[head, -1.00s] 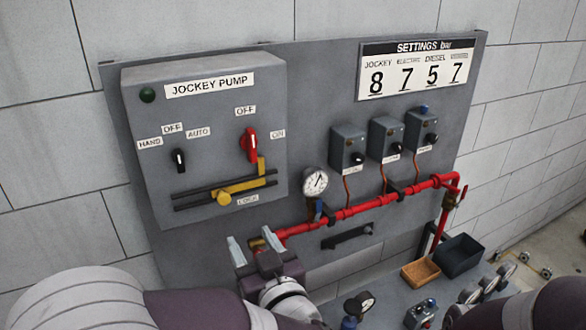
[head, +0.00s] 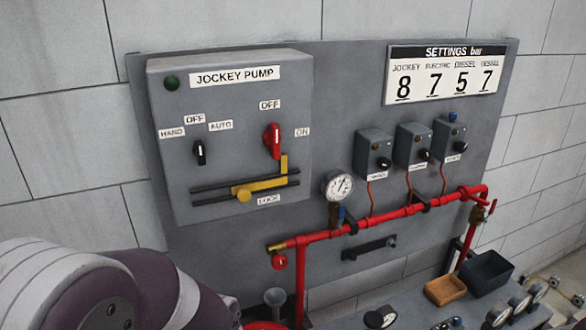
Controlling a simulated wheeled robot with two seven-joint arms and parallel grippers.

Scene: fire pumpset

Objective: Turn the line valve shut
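A red pipe (head: 385,217) runs along the grey panel. At its left end are a brass fitting (head: 278,246) and a small round red part (head: 279,262) below it. A brass valve (head: 480,214) sits at the right end, and a small blue-handled valve (head: 341,215) sits under the white gauge (head: 339,186). No label shows which is the line valve, and their exact settings are too small to tell. My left arm's links fill the lower left of the head view. Neither gripper is in view.
The jockey pump box (head: 232,135) with its red switch (head: 272,141) and yellow lock bar (head: 258,187) stands out from the panel. Three grey switch boxes (head: 411,147) sit above the pipe. A grey funnel (head: 275,298), a tan tray (head: 445,290) and a dark tray (head: 487,270) are below.

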